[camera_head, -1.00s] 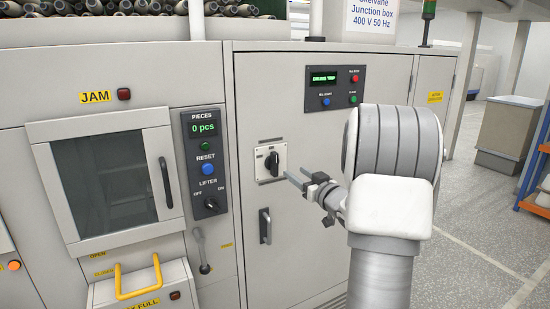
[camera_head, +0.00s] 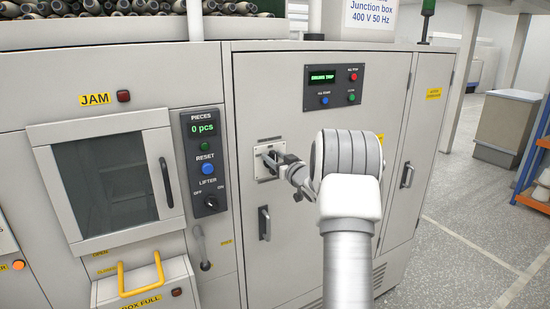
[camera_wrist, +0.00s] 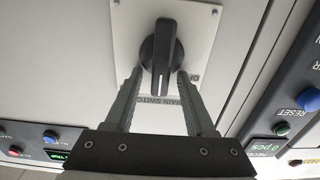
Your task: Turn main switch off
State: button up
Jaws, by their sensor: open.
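The main switch is a black rotary knob (camera_wrist: 161,54) on a pale square plate (camera_wrist: 190,20) lettered "MAIN SWITCH", shown in the wrist view. In the head view the plate (camera_head: 266,172) sits on the grey cabinet door, and my gripper partly covers the knob. My gripper (camera_wrist: 160,75) is open, with one finger on each side of the knob's near end. The fingertips are close to the knob; I cannot tell whether they touch it. In the head view my gripper (camera_head: 272,160) is at the plate.
A display panel (camera_head: 334,87) with buttons is above the switch. A door handle (camera_head: 264,223) is just below it. The PIECES panel (camera_head: 204,160) with a lifter knob is to the left. Open floor (camera_head: 470,215) lies to the right.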

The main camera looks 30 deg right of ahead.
grip_shut()
